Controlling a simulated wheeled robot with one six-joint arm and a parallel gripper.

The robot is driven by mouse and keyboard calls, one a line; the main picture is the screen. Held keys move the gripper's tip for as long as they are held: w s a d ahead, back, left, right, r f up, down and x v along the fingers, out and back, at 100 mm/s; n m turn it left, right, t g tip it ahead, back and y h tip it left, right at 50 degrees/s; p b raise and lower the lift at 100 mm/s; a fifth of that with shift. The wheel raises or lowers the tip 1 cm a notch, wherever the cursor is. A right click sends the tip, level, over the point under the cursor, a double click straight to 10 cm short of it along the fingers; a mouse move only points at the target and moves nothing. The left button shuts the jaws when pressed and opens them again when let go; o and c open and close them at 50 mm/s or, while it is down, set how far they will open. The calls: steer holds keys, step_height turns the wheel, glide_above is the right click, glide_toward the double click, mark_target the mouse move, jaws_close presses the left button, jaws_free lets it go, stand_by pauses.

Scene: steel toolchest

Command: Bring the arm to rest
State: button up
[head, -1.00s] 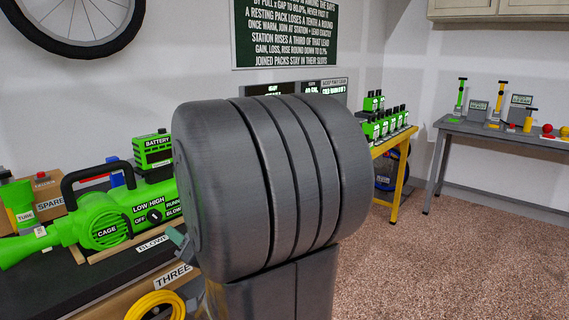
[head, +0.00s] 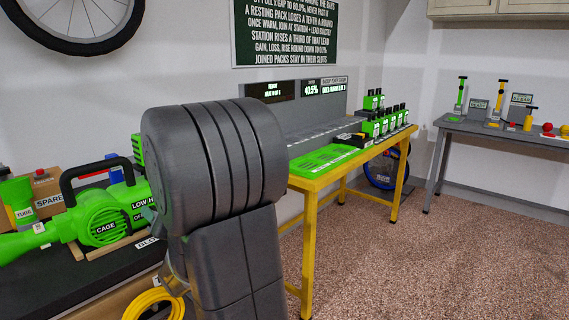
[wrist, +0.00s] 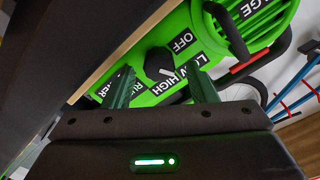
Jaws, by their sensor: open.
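My gripper shows in the wrist view (wrist: 165,88), its two green fingers apart with nothing between them. Beyond the fingers is the green blower, which also shows in the wrist view (wrist: 150,95), with its black dial and the words OFF, LOW and HIGH. In the head view my dark grey arm stands large in the middle and hides my gripper and part of the blower (head: 105,228). Whether the fingers touch the blower I cannot tell.
The blower lies on a dark bench at left, near a SPARE box (head: 48,198) and a yellow coil (head: 152,303). A yellow-legged table (head: 312,185) holds several green packs (head: 385,122). A grey table (head: 480,128) stands far right. The speckled floor (head: 440,255) is clear.

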steer(key=n+p, duration=0.1)
steer(key=n, duration=0.4)
steer(key=shift+a, duration=0.1)
steer(key=n+p, duration=0.3)
steer(key=n, duration=0.2)
steer(key=shift+s+r, duration=0.1)
steer(key=v, duration=0.9)
steer(key=shift+s, duration=0.1)
